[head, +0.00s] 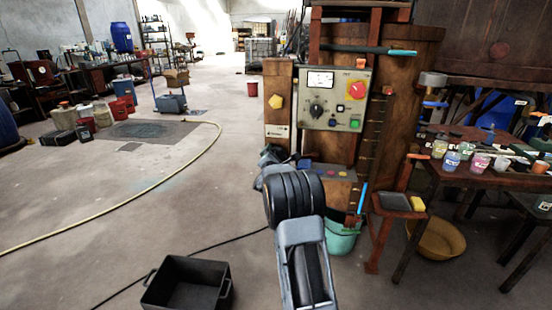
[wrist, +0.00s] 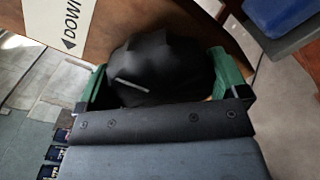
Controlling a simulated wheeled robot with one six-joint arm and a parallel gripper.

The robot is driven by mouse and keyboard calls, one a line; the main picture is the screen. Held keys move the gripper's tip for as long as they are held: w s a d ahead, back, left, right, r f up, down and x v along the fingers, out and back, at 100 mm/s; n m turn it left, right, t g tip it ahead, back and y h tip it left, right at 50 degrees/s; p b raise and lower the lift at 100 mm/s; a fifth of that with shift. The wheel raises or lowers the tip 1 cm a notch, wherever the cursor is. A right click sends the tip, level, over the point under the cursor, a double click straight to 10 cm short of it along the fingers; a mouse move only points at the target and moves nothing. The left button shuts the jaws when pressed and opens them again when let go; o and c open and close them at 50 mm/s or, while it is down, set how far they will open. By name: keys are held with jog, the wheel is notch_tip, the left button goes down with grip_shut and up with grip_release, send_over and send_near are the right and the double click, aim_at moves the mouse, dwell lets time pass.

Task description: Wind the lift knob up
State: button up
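The lift knob (wrist: 160,70) is a black, rounded, lobed knob with a pale pointer line, seen in the wrist view in front of a wooden face. A white label (wrist: 68,22) beside it shows "DOWN" with an arrow; part is cut off. My gripper (wrist: 160,85) has its green fingertips on both sides of the knob, and they appear to touch it. The pointer line lies tilted, near the left finger. In the head view my own arm hides the knob and fingertips, low in front of the wooden vat stand (head: 277,98).
A control panel (head: 335,98) with a dial and red knob is above my arm. A teal bucket (head: 341,238) stands behind it. A bench with jars (head: 480,163) is at right. A black crate (head: 187,284) and a yellow hose (head: 150,187) lie on the floor at left.

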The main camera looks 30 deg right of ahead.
jog(key=shift+c, duration=1.1)
